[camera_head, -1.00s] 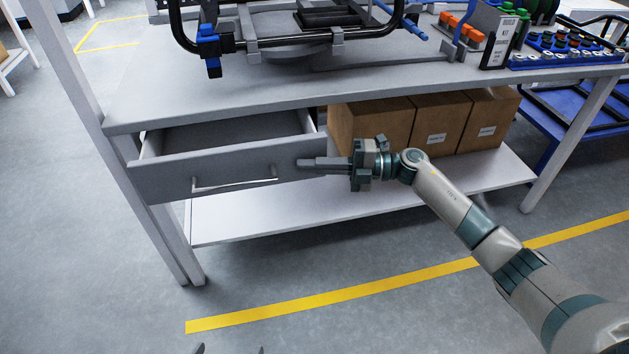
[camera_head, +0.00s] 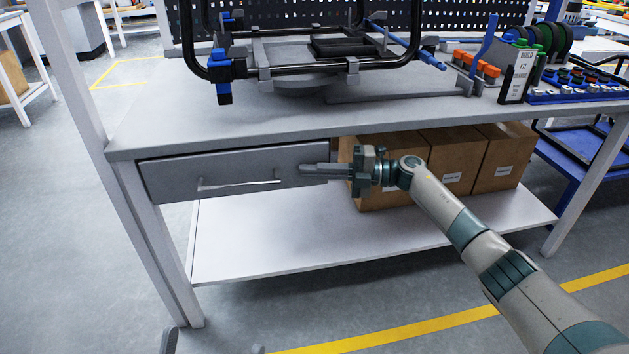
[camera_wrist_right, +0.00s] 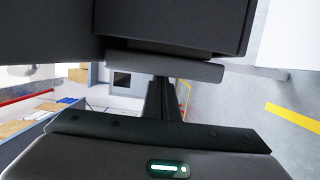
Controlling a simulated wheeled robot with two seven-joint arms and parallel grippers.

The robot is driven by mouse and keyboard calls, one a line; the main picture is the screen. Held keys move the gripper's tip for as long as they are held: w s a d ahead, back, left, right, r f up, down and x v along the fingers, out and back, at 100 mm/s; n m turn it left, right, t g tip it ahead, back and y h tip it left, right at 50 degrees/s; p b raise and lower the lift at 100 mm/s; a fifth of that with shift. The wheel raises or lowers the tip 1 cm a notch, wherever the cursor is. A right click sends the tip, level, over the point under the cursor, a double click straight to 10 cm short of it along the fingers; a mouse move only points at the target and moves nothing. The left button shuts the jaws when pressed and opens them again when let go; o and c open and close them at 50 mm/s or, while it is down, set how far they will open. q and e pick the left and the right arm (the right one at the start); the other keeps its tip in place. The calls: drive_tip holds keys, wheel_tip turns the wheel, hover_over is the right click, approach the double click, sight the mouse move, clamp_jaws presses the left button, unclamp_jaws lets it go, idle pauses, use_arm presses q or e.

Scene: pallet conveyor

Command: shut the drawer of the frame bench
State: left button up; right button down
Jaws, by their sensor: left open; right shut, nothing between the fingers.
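The frame bench (camera_head: 300,118) has a grey drawer (camera_head: 235,168) with a pale bar handle (camera_head: 238,184) under its left side. In the head view the drawer front sits under the bench top, and no open interior shows. My right gripper (camera_head: 304,170) is shut and empty, pointing left, with its fingertips at the right end of the drawer front. It appears to touch the front there. My left gripper (camera_head: 213,346) is open and low at the bottom edge; only its fingertips show, well away from the drawer. The wrist view (camera_wrist_right: 165,100) shows my fingers close to dark surfaces.
Several cardboard boxes (camera_head: 455,160) stand on the bench's lower shelf (camera_head: 290,235), behind my right gripper. A black tubular frame in a fixture (camera_head: 310,70) and a blue parts rack (camera_head: 575,88) are on the bench top. The floor in front is clear.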

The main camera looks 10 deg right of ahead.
drive_tip(key=shift+w, duration=0.5)
use_arm(q)
drive_tip(key=shift+w+a+r+t, duration=0.15)
drive_tip(key=shift+a+r+t, duration=0.1)
drive_tip(key=shift+r, duration=0.15)
drive_tip(key=shift+w+a+r+t, duration=0.15)
drive_tip(key=shift+r+t, duration=0.1)
drive_tip(key=shift+r, duration=0.15)
use_arm(e)
drive_tip(key=shift+w+d+r, duration=0.1)
drive_tip(key=shift+w+r, duration=0.05)
drive_tip(key=shift+r, duration=0.15)
